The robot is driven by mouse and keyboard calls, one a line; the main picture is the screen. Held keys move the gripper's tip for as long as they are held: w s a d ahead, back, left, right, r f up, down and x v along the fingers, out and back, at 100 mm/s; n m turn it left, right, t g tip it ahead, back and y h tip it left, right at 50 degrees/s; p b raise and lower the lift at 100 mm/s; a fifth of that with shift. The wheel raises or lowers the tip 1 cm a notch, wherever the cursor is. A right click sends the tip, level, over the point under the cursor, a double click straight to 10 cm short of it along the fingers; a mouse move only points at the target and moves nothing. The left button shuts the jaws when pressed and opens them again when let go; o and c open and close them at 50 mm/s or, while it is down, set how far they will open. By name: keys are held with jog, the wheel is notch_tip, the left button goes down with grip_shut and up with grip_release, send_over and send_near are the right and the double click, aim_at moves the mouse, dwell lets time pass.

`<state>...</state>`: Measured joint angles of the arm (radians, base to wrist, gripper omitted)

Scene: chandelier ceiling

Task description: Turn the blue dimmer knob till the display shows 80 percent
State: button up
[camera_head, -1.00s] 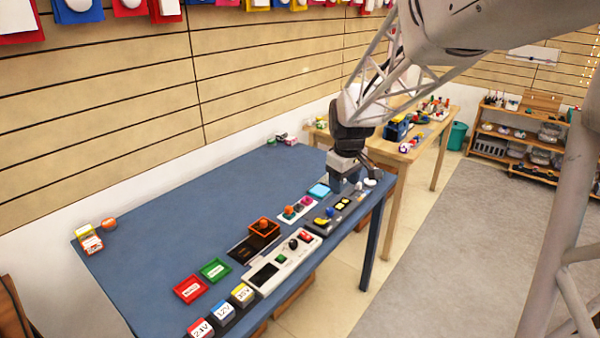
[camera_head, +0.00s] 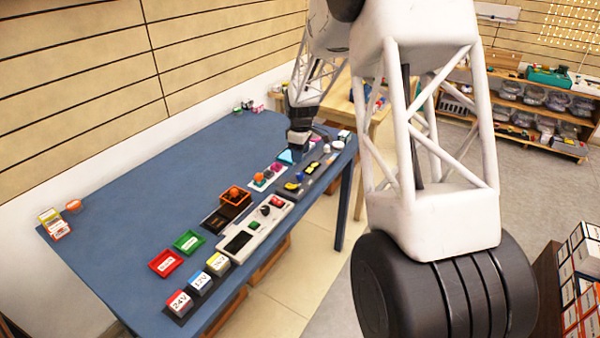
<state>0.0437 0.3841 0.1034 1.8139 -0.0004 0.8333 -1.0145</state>
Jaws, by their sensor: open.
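My gripper (camera_head: 298,155) points down at the far right end of the blue table, beside a cyan square (camera_head: 286,156) and over the far part of a dark grey panel (camera_head: 308,186). It is small in the view; its fingertips are hard to make out, and I see nothing held. A small blue part (camera_head: 300,176) shows on the grey panel next to a yellow piece; I cannot tell whether it is the dimmer knob. A white panel (camera_head: 255,240) nearer the camera carries a black screen (camera_head: 239,242), a green button, a black knob and a red switch. No reading is legible.
Red (camera_head: 166,263) and green (camera_head: 188,243) trays and blocks marked 24V (camera_head: 180,303) and 12V (camera_head: 201,284) stand at the near end. The table's left half is mostly clear. My arm covers the right-centre.

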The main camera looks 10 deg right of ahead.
aim_at(300, 173)
jog(key=shift+w+d+f, duration=0.1)
jog(key=shift+w+f, duration=0.65)
jog(key=shift+f, duration=0.1)
jog(key=shift+f, duration=0.1)
jog(key=shift+f, duration=3.85)
jog(key=shift+c, duration=0.5)
jog(key=c, duration=0.8)
